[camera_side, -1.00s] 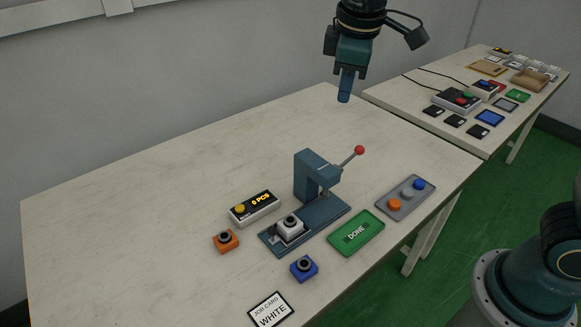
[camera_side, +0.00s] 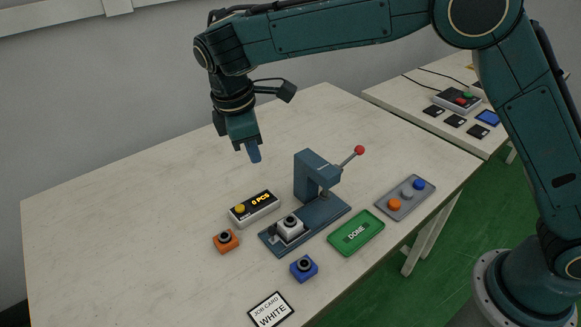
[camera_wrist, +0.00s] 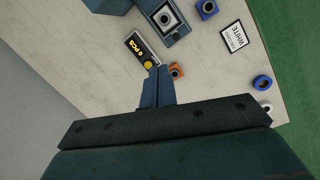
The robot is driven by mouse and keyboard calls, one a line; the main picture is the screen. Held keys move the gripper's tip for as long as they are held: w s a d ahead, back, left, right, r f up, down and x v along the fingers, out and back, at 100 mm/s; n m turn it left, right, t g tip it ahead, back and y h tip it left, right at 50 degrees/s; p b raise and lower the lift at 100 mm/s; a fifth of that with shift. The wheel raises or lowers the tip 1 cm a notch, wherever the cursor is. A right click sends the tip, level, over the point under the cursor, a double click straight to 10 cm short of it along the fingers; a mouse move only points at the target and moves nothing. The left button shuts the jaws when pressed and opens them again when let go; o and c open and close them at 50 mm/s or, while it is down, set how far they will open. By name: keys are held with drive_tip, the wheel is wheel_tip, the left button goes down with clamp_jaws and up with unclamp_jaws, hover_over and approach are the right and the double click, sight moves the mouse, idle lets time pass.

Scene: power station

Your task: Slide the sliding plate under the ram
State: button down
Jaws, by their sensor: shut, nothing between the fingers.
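The dark blue-grey press stands mid-table in the side view, its frame (camera_side: 308,175) arching over a long base (camera_side: 325,212). Its ram (camera_side: 325,190) hangs over the base, with a red-knobbed lever (camera_side: 359,150) angled up. The sliding plate (camera_side: 277,240) is at the front-left end of the base, out from under the ram, carrying a white block (camera_side: 290,226) with a dark ring. The block also shows in the wrist view (camera_wrist: 166,17). My gripper (camera_side: 255,156) is shut and empty, in the air behind and above the counter box, apart from the press.
A counter box (camera_side: 254,208) reading "0 PCS" and an orange block (camera_side: 226,240) are left of the press. A blue block (camera_side: 304,268), "WHITE" job card (camera_side: 270,310), green "DONE" tray (camera_side: 356,232) and button panel (camera_side: 405,198) are in front and right.

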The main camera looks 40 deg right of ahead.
drive_tip(key=a+f+n+h, duration=0.1)
drive_tip(key=a+f+n, duration=0.2)
drive_tip(key=a+f, duration=0.5)
wheel_tip(320, 180, down, 2)
drive_tip(key=shift+s+a+f+g, duration=0.15)
drive_tip(key=shift+a+g, duration=0.05)
drive_tip(key=shift+g, duration=0.2)
drive_tip(key=shift+f, duration=0.1)
drive_tip(key=x, duration=1)
drive_tip(key=shift+d, duration=0.25)
drive_tip(key=shift+s+d+f, duration=0.15)
drive_tip(key=shift+s+d, duration=0.05)
drive_tip(key=shift+d, duration=0.65)
drive_tip(key=shift+s+d+f, duration=0.15)
drive_tip(key=shift+s+d, duration=0.05)
drive_tip(key=shift+d, duration=0.65)
drive_tip(key=d, duration=1.2)
drive_tip(key=shift+d, duration=0.15)
